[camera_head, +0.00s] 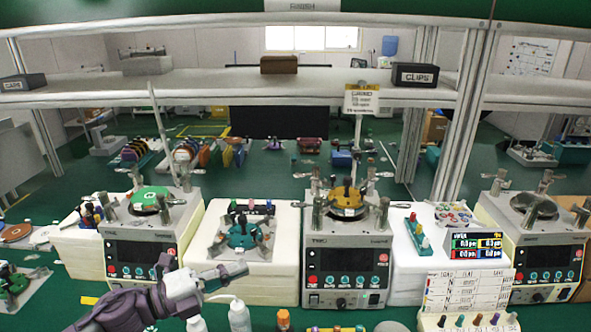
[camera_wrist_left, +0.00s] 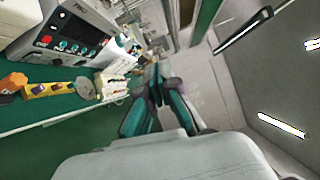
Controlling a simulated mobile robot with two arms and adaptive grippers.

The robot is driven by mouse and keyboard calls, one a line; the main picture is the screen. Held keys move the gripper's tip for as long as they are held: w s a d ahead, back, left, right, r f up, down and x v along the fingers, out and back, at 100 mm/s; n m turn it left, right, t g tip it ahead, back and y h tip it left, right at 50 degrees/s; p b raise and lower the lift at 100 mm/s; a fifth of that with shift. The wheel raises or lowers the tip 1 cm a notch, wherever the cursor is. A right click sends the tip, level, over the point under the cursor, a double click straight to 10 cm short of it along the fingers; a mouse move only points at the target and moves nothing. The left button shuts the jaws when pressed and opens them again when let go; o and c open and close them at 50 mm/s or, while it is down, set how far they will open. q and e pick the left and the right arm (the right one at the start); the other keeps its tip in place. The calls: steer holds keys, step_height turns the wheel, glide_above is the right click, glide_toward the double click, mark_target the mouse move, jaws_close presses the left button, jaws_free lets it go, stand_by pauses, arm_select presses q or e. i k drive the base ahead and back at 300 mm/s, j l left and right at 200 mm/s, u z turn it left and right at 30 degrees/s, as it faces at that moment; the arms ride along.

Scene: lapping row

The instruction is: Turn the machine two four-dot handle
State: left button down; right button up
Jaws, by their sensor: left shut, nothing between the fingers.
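Machine two (camera_head: 345,245), a white box with a black front panel marked "TWO", stands in the middle of the row. Its top carries a yellow-brown round plate (camera_head: 346,211) with several upright metal handles around it, such as one at the front left (camera_head: 319,217) and one at the right (camera_head: 382,215). Dots on the handles are too small to read. My left gripper (camera_head: 242,269) is shut and empty, in front of and left of machine two, apart from it. In the left wrist view its teal fingers (camera_wrist_left: 158,78) are together, with machine two's panel (camera_wrist_left: 68,32) at upper left. My right gripper is out of view.
Machine one (camera_head: 152,255) stands left and another machine (camera_head: 535,250) right. A white stand with a teal fixture (camera_head: 241,236) is between. Bottles (camera_head: 240,316) stand at the front edge, and a card (camera_head: 467,291) and small display (camera_head: 477,245) at right. A shelf (camera_head: 220,84) runs above.

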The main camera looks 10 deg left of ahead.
mark_target(315, 174)
steer(key=i+j, duration=0.15)
steer(key=i, duration=0.25)
steer(key=i+j, duration=0.1)
steer(key=i, duration=0.35)
steer(key=i+j, duration=0.15)
steer(key=i, duration=0.25)
